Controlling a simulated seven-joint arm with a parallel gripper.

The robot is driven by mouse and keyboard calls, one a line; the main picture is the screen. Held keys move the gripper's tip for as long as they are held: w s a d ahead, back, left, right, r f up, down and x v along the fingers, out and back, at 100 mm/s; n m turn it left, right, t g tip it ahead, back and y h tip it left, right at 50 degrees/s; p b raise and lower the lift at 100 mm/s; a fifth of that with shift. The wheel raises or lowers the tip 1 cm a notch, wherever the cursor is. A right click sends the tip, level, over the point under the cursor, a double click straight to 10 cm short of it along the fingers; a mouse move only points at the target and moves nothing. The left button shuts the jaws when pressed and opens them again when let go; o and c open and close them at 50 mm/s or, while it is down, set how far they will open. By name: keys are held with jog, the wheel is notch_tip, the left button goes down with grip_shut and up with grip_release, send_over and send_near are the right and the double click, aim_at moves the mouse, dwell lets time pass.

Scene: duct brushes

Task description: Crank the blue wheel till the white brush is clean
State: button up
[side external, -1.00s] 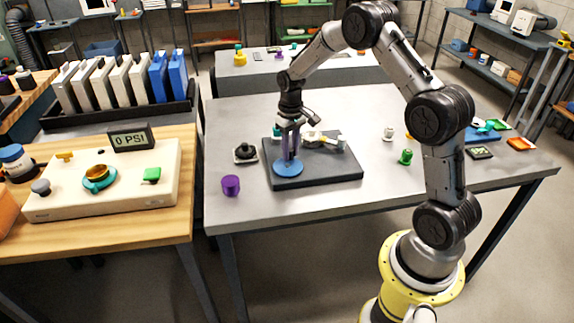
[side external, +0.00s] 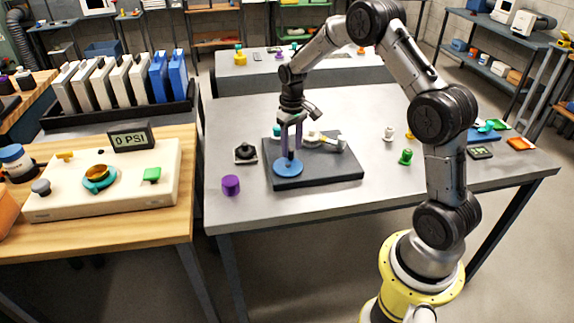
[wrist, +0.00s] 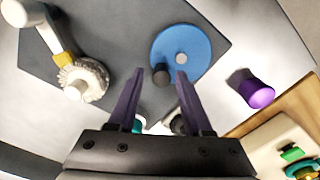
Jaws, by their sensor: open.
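The blue wheel (side external: 288,168) lies flat on a dark grey base plate (side external: 335,175). It also shows in the wrist view (wrist: 190,38), with a dark crank knob (wrist: 160,74) near its rim. My gripper (side external: 291,153) is above the wheel, pointing down, with its purple fingers apart. In the wrist view, its fingertips (wrist: 160,73) appear on either side of the knob; contact cannot be told. The white brush (wrist: 88,78), round and bristly, is left of the wheel there, beside a white arm with a yellow band. The brush is small in the side view (side external: 314,138).
A purple knob (side external: 230,185) and a black knob on a plate (side external: 245,152) stand left of the base plate. A green piece (side external: 405,157) and a white piece (side external: 388,133) stand right. A cream panel (side external: 120,195) with a gauge reading 0 PSI (side external: 132,138) is on the wooden table.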

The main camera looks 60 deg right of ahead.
jog(key=shift+r, duration=2.65)
jog(key=a+r+n+t, duration=0.1)
jog(key=a+r, duration=0.2)
jog(key=r, duration=0.3)
jog(key=a+r+t, duration=0.1)
jog(key=a+r, duration=0.2)
jog(key=r, duration=0.2)
jog(key=s+a+r+n+t, duration=0.1)
jog(key=s+a+r+t, duration=0.1)
jog(key=s+a+r, duration=0.5)
jog(key=s+a+r+n+t, duration=0.1)
jog(key=s+a+r+t, duration=0.15)
jog(key=s, duration=0.95)
jog(key=s+a+f, duration=0.1)
jog(key=s+f, duration=0.5)
jog(key=s, duration=0.1)
jog(key=shift+s+a+g, duration=0.4)
jog(key=shift+g, duration=0.05)
